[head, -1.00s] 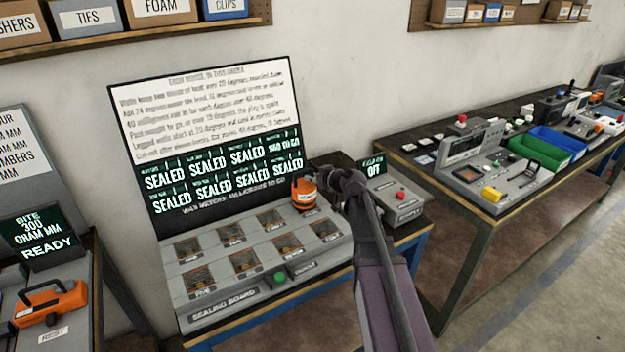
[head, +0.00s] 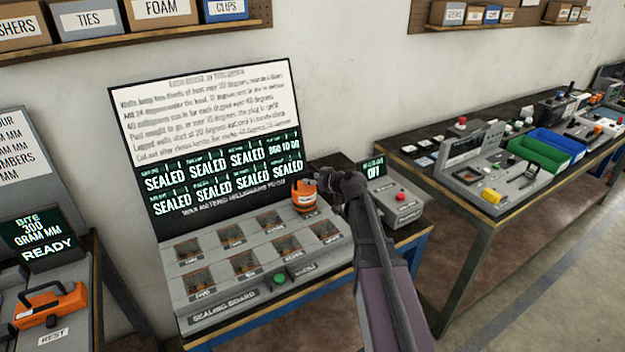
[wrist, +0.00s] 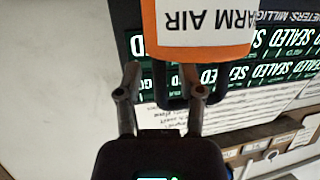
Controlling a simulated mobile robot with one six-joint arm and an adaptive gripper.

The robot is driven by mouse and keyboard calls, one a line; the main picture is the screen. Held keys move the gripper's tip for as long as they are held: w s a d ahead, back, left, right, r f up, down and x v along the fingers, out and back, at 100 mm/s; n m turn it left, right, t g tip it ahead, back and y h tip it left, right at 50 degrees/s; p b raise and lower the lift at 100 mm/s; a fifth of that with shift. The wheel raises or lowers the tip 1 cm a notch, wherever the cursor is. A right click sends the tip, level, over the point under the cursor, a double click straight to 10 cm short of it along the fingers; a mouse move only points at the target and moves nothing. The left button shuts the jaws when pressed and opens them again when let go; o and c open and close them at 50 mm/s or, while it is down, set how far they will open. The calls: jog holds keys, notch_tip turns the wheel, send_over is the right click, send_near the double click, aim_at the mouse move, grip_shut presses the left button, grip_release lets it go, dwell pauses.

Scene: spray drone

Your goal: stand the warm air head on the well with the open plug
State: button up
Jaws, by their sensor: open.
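The warm air head (head: 304,197) is orange with a white band and a dark top. It stands upright over the far right well of the back row on the sealing board (head: 225,309). In the wrist view its label (wrist: 203,22) reads "WARM AIR" upside down. My gripper (head: 322,184) is right at the head's top. In the wrist view the open fingers (wrist: 163,88) lie on either side of the head's dark handle. I cannot tell whether they touch it. The well under the head is hidden.
A screen (head: 225,172) behind the board reads SEALED in every field but the top right one, which reads a number "TO GO". A grey box (head: 398,207) with a red button and an OFF display stands to the right. An orange tool (head: 50,305) lies at left.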

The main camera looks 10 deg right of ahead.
jog(key=p+v, duration=0.4)
jog(key=v, duration=0.8)
dwell(0.4)
jog(key=s+a+f+g, duration=0.3)
jog(key=s, duration=0.1)
jog(key=s+a+f+m+g+h, duration=0.1)
jog(key=s+a+f+g, duration=0.2)
jog(key=s+a+f, duration=0.1)
jog(key=shift+a, duration=0.25)
jog(key=s+f+g, duration=0.1)
jog(key=s+m+h, duration=0.1)
jog(key=s, duration=0.1)
jog(key=s+a+f+g, duration=0.1)
jog(key=s, duration=0.1)
jog(key=shift+f+m+g+h, duration=0.3)
jog(key=shift+f+h, duration=0.1)
jog(key=s+d+f+m+g+h, duration=0.1)
jog(key=s+m+g+h, duration=0.2)
jog(key=s, duration=0.4)
jog(key=shift+f+h, duration=0.4)
jog(key=shift+d, duration=0.1)
